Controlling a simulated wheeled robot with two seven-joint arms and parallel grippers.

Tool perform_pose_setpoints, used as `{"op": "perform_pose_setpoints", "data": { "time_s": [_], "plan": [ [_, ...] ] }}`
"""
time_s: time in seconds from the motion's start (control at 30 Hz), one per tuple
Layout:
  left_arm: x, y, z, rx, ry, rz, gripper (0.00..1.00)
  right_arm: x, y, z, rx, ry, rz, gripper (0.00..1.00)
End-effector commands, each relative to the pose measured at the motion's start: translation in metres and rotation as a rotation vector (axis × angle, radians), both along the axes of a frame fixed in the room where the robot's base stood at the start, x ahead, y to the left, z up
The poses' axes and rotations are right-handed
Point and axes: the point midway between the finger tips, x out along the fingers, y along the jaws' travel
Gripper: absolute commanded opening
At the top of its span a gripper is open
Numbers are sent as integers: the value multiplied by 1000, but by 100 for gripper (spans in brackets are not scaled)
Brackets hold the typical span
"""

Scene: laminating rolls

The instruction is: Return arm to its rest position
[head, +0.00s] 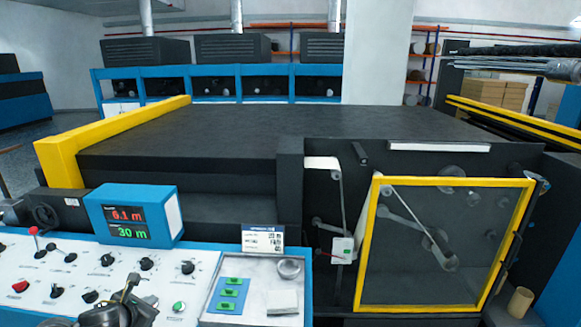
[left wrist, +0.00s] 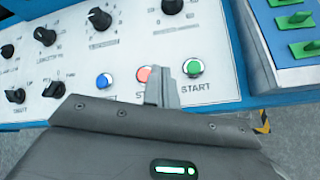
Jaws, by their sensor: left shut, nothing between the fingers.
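My left gripper (head: 131,284) is low in the head view, over the white control panel (head: 60,265). In the left wrist view its fingers (left wrist: 160,88) are together with nothing between them. They stand in front of the panel, partly covering a red button (left wrist: 146,73) and its label. A green START button (left wrist: 193,68) is just right of the fingertips, and a blue button (left wrist: 104,81) is to their left. The green button also shows in the head view (head: 179,306), right of my gripper. I cannot tell whether the fingertips touch the panel. My right gripper is not in view.
Black knobs (left wrist: 99,19) and levers cover the panel. A blue display box (head: 134,215) reading 6.1 m and 30 m stands behind it. A grey tray (head: 262,275) with green switches (head: 230,293) is to the right, beside a yellow-framed clear guard (head: 440,240).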

Motion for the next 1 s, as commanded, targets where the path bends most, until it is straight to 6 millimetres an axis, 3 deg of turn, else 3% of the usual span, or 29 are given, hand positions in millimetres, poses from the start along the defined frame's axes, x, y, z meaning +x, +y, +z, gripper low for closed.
{"op": "perform_pose_setpoints", "data": {
  "time_s": [0.03,0.1,0.3,0.5,0.87,0.9,1.0],
  "plan": [
    [-13,-25,-17,-139,13,73,0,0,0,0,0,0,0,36],
    [-36,-56,-37,-380,32,236,0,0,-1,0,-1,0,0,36],
    [-119,-126,-78,-1103,105,891,0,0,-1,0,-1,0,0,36],
    [-200,-154,-97,-1596,107,1591,0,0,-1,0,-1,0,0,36],
    [-295,-170,-106,-1922,-77,2456,0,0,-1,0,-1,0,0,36],
    [-304,-171,-106,1869,108,-2453,0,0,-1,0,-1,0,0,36],
    [-328,-174,-105,1677,180,-2354,0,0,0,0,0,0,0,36]
  ]
}}
